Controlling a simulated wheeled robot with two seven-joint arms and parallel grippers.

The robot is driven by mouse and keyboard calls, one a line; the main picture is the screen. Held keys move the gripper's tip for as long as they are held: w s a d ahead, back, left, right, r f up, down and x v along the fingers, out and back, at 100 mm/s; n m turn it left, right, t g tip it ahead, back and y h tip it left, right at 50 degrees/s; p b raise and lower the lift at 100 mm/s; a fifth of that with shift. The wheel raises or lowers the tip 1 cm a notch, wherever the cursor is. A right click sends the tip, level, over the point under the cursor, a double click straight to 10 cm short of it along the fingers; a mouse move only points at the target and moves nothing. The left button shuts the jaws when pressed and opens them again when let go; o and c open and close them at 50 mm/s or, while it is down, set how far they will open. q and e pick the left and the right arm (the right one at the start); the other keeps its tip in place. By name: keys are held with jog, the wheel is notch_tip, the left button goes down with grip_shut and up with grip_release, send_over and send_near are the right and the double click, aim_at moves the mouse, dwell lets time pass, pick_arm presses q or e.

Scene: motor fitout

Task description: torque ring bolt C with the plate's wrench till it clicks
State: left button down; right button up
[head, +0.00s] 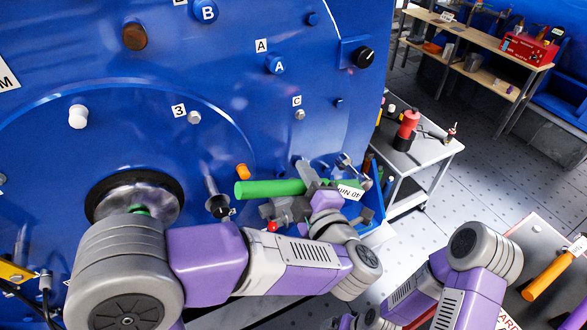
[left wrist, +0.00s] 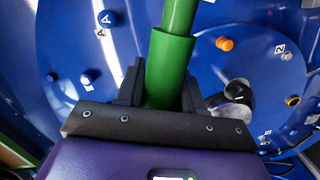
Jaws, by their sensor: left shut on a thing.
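My left gripper (head: 308,188) is shut on the green-handled wrench (head: 268,189), in front of the blue panel. The handle lies nearly level and points left; a white tag reading "40 N" and more shows at its right. I cannot make out the wrench's working end. In the left wrist view the green handle (left wrist: 170,65) stands between the dark jaws. Ring bolt C (head: 300,115) is a small grey bolt head under the label C (head: 297,101), above and apart from the wrench handle. My right arm shows at the lower right; its gripper is not in view.
The blue panel (head: 240,105) carries bolt 3 (head: 194,117), blue knob A (head: 275,65), a black dial (head: 364,57), an orange knob (head: 243,171) and a black post (head: 217,202). A grey cart (head: 440,152) stands right. An orange-handled tool (head: 553,277) lies far right.

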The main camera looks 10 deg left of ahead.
pick_arm(q)
jog(key=d+b+v, duration=0.1)
jog(key=v, duration=0.9)
jog(key=shift+f+b, duration=0.25)
jog(key=shift+b, duration=0.05)
jog(key=shift+w, duration=0.2)
